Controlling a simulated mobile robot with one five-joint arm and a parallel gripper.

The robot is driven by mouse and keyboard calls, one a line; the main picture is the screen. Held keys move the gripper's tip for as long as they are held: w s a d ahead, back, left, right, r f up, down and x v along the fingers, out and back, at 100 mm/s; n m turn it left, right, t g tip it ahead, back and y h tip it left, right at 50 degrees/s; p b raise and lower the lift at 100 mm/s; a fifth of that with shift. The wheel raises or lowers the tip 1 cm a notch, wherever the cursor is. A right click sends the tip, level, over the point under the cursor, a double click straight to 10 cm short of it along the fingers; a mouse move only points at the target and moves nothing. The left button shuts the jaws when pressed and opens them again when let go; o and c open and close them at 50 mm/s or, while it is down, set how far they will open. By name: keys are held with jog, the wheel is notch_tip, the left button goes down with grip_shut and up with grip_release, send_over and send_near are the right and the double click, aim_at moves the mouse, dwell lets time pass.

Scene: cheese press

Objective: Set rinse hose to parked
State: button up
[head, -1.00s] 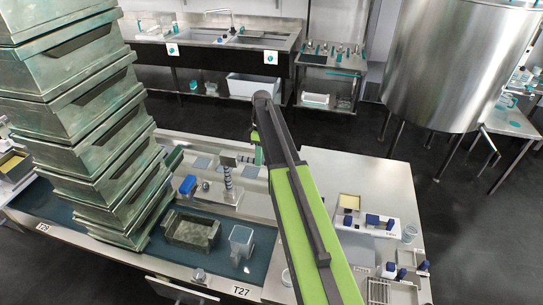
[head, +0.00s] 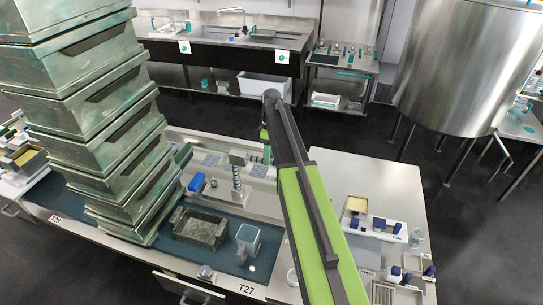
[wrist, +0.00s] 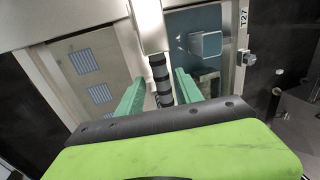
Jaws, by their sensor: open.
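A grey-and-dark ribbed upright piece (head: 236,178) stands on the bench, its top bent toward a grey block. It may be the rinse hose; I cannot tell for certain. In the wrist view the ribbed piece (wrist: 161,82) shows between the two green fingers of my gripper (wrist: 158,88). Its lower part is hidden behind my gripper's body. The fingers are apart, with a gap on both sides of it. In the head view my gripper (head: 266,148) hangs from the arm just right of the ribbed piece. Its fingertips are partly hidden there.
A tall stack of green metal bins (head: 105,120) stands left on the bench. A blue block (head: 196,182), an open green box (head: 200,228) and a clear container (head: 247,240) sit near the ribbed piece. A drawer (head: 187,288) stands slightly out. A steel tank (head: 465,70) stands behind right.

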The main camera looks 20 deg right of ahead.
notch_tip(320, 180, up, 16)
jog(key=w+d+p, duration=0.2)
jog(key=p, duration=1.3)
jog(key=shift+w+r, duration=0.15)
jog(key=shift+w, duration=0.05)
